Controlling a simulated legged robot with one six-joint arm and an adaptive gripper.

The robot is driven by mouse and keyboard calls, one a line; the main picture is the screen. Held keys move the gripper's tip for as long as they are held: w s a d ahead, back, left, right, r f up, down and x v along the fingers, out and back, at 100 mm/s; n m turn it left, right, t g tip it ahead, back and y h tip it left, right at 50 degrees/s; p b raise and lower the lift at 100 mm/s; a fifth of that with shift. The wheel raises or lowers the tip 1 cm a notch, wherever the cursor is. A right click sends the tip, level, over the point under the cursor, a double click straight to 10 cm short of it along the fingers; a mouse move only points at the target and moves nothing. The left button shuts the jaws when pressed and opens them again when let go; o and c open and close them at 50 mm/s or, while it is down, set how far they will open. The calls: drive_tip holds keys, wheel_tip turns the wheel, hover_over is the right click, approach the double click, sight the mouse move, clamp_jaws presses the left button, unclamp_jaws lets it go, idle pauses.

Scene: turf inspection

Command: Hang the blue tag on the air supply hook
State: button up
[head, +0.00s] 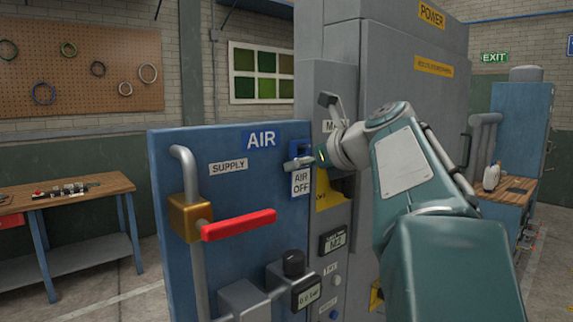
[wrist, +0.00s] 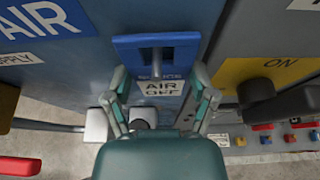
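The blue tag (head: 299,156) with its white "AIR OFF" label (head: 301,183) is at the right edge of the blue air panel (head: 245,265). In the wrist view the tag (wrist: 124,46) lies straight ahead, with a grey hook (wrist: 157,62) in front of its blue upper part. The tag seems to hang on the hook; the exact contact is unclear. My gripper (wrist: 160,82) is open, with one finger on each side of the label and visible gaps. In the head view my gripper (head: 311,161) reaches in from the right, and its fingers are partly hidden.
A red handle (head: 238,225) on a brass valve (head: 190,217) juts out at left. A grey power cabinet (head: 390,60) with a lever (head: 331,104) stands close on the right. Gauges and a black knob (head: 293,263) sit below. Workbenches stand at both sides.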

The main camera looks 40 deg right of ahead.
drive_tip(key=shift+o, duration=1.3)
